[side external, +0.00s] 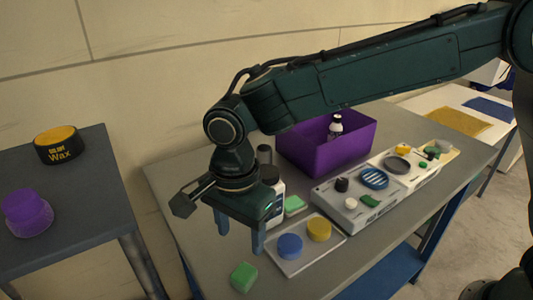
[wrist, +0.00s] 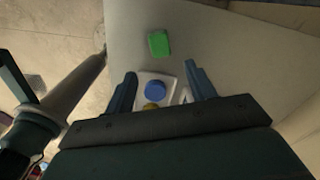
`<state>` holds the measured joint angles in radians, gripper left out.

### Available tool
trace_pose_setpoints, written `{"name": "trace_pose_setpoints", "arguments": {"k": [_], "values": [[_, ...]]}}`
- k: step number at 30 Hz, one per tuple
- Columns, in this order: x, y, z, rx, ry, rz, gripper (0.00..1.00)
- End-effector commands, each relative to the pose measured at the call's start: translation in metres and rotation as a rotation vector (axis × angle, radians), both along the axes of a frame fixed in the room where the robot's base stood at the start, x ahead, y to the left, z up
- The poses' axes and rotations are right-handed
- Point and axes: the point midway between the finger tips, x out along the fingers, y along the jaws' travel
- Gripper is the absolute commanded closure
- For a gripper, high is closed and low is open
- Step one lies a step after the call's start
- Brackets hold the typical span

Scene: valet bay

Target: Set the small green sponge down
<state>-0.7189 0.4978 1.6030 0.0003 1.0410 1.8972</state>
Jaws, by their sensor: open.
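The small green sponge (side external: 243,277) lies on the grey table near its front left corner. It also shows in the wrist view (wrist: 159,43), beyond my fingertips and clear of them. My gripper (side external: 240,238) is open and empty, pointing down above the table, behind the sponge in the side view. In the wrist view my two fingers (wrist: 158,80) are spread apart with nothing between them at the tips.
A white tray (side external: 300,264) holding a blue round pad (side external: 290,246) and a yellow one (side external: 319,229) is right of my gripper. Behind stand a purple bin (side external: 310,160) and a grey-white organizer (side external: 345,217). Bare tabletop (side external: 200,226) lies left. A side table (side external: 85,215) holds wax and a purple tub.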

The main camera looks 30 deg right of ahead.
Motion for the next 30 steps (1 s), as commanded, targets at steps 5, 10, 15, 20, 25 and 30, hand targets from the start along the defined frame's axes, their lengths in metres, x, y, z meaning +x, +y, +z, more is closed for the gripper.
{"name": "trace_pose_setpoints", "arguments": {"k": [5,10,15,20,25,30], "values": [[0.0,0.0,0.003,0.0,0.0,0.0,0.45],[0.0,0.0,0.002,0.0,0.0,0.0,0.45],[0.0,0.0,0.002,0.0,0.0,0.0,0.45],[0.0,-0.002,0.004,0.002,-0.001,0.003,0.45],[0.001,-0.015,0.015,0.011,-0.014,0.036,0.45],[0.002,-0.047,0.038,0.03,-0.046,0.116,0.45]]}}
